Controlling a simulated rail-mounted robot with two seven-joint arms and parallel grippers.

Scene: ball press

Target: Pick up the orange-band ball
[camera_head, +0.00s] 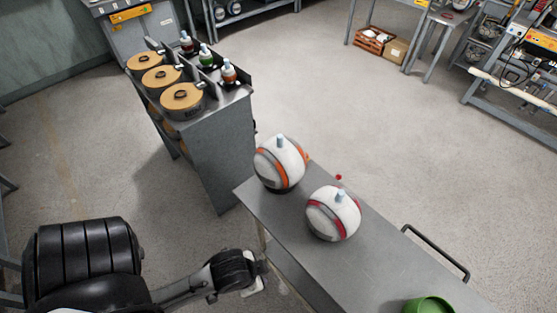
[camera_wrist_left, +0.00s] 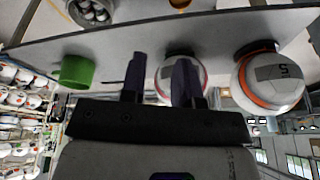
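The orange-band ball (camera_head: 291,164) is white with an orange band and a pale peg on top. It stands at the far left end of the grey table. A red-band ball (camera_head: 332,214) stands just right of and nearer than it. My left gripper (camera_head: 262,274) is low beside the table's left edge, apart from both balls. In the left wrist view, which looks upside down, its two fingers (camera_wrist_left: 158,75) are spread with nothing between them. There the orange-band ball (camera_wrist_left: 268,82) is to the right and the red-band ball (camera_wrist_left: 203,76) is partly behind a finger. My right gripper is out of view.
The grey table (camera_head: 385,262) also bears a green container (camera_head: 429,305) at its near end. A dark handle (camera_head: 436,252) sticks out on its right side. A grey cabinet (camera_head: 219,150) with round tan-topped cans and small bottles stands behind left. Open floor lies right.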

